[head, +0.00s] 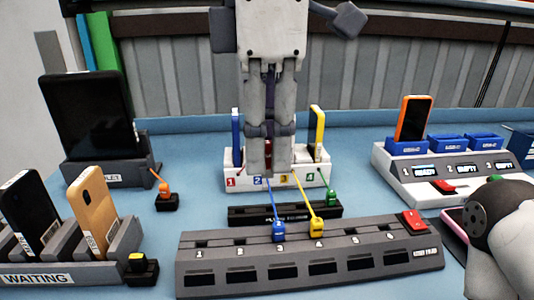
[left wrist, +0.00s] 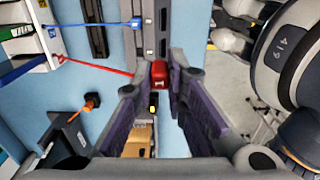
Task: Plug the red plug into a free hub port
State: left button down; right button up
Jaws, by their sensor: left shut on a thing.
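My left gripper (head: 268,172) comes down from the top centre in the head view. In the left wrist view (left wrist: 159,82) it is shut on the red plug (left wrist: 159,74), whose red cable runs left to the white rack (left wrist: 30,45). The gripper hides the plug in the head view. The grey hub (head: 300,280) has numbered ports along its top; a blue plug (head: 279,231) and a yellow plug (head: 316,227) sit in middle ports. Ports 1, 2, 5 and 6 look empty. The red plug overlaps the hub's near end in the wrist view; its height above it cannot be told. My right gripper is not in view.
A black strip (head: 240,215) lies behind the hub, with a green plug (head: 332,195) near its right end. An orange plug (head: 164,188) stands left. The waiting rack (head: 120,235) holds phones at left; a white charging stand (head: 390,165) stands right.

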pick_arm(q)
jog(key=shift+f, duration=0.1)
notch_tip(320, 180, down, 9)
jog(key=shift+r, duration=0.2)
dwell(0.9)
jog(key=shift+w+a, duration=0.85)
jog(key=shift+a, duration=0.3)
jog(key=shift+w+a, duration=0.8)
jog(key=shift+a, duration=0.3)
jog(key=shift+f, duration=2.5)
jog(key=shift+f, duration=0.75)
